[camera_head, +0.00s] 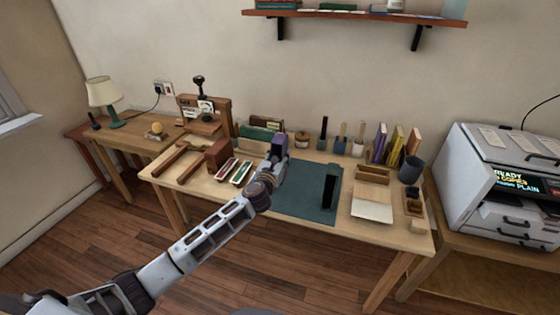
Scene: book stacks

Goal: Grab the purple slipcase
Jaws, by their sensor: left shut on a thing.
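My left gripper (273,162) reaches over the workbench from the lower left, near the left edge of the dark green mat (300,203). It is shut on the purple slipcase (279,145), whose purple upper part shows just beyond the fingers. The gripper hides its lower part, and I cannot tell whether it is clear of the bench. A slim purple book (380,143) stands among upright books at the right of the bench. My right gripper is not in view.
A dark upright block (330,187) stands on the mat. Red and green trays (241,172) and a wooden press (207,112) are at left. A dark cup (411,169) and a pale board (372,211) are at right. A printer (495,185) stands beyond the bench.

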